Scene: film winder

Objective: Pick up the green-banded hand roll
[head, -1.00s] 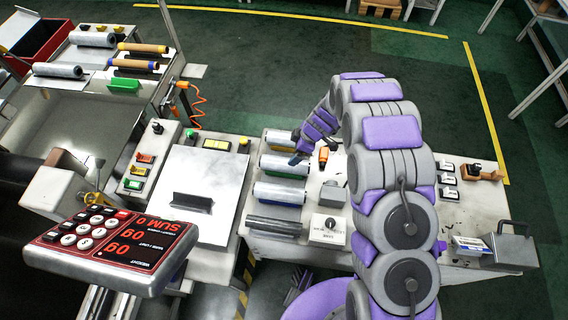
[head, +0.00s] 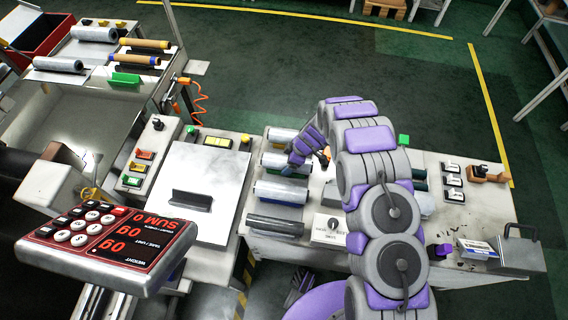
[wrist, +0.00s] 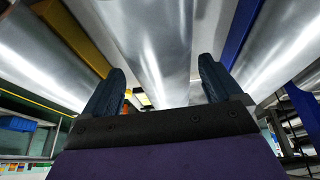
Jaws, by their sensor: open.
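Several silver film rolls lie in a column on the table, left of my arm in the head view. The second roll from the back (head: 273,160) lies between the yellow-banded roll (head: 281,136) and the blue-banded roll (head: 279,191). My gripper (head: 291,169) is at this roll's right end. In the wrist view my gripper (wrist: 160,78) is open, with a silver roll (wrist: 152,35) between its dark fingers. A yellow strip shows left of that roll and a blue strip right. I cannot tell whether the fingers touch it.
A dark grey roll (head: 275,225) lies nearest in the column. A white box with a dial (head: 328,230) stands right of it. A weight display (head: 105,240), a flat metal plate (head: 195,195) and an orange coiled cable (head: 200,100) are to the left. Open green floor lies beyond the table.

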